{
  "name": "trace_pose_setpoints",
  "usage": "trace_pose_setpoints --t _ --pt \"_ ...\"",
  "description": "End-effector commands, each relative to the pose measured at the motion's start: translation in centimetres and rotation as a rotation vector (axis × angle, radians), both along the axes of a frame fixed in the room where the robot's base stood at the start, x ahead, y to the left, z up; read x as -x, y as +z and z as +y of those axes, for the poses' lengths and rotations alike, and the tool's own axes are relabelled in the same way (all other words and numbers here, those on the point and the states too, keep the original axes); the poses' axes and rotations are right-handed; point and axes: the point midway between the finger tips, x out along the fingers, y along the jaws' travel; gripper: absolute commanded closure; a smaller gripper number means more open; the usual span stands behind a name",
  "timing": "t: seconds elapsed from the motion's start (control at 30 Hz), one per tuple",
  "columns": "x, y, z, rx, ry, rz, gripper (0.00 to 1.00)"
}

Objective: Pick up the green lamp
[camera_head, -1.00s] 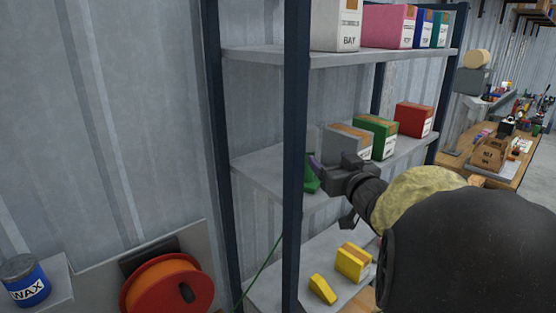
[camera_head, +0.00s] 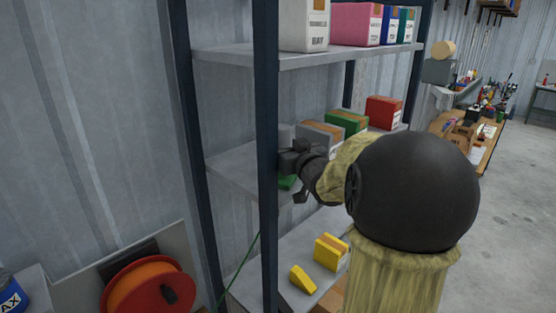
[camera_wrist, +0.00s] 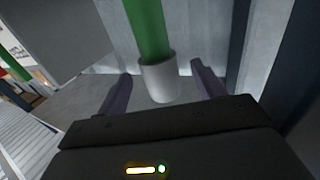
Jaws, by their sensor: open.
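The green lamp shows in the wrist view as a green cylinder (camera_wrist: 149,28) with a pale grey-white end toward me. In the head view only a small green part (camera_head: 287,182) of it shows on the middle shelf, below and partly behind my gripper (camera_head: 287,160). In the wrist view my gripper (camera_wrist: 160,73) is open, with one finger on each side of the lamp's pale end. A gap shows between each finger and the lamp. The lamp's far end runs out of the top of the wrist view.
A dark shelf post (camera_head: 265,120) stands close to my gripper, partly hiding the shelf. Grey (camera_head: 318,134), green (camera_head: 346,121) and red (camera_head: 384,111) boxes stand along the middle shelf. Yellow items (camera_head: 331,250) lie on the lower shelf. An orange reel (camera_head: 148,289) is at lower left.

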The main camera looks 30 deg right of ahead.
Motion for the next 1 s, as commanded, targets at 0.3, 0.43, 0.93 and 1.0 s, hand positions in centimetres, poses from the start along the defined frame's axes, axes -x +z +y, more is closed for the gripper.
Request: trace_pose_setpoints --t 0.3,0.43,0.93,1.0 --pt "-4.5 0.2 0.5 -0.003 0.013 0.002 0.32" --pt "-5.2 0.0 0.7 0.0 0.015 0.002 0.32" --pt "-5.1 0.0 0.5 0.0 0.013 0.001 0.32" --pt "-5.1 0.0 0.5 0.0 0.012 0.001 0.43"
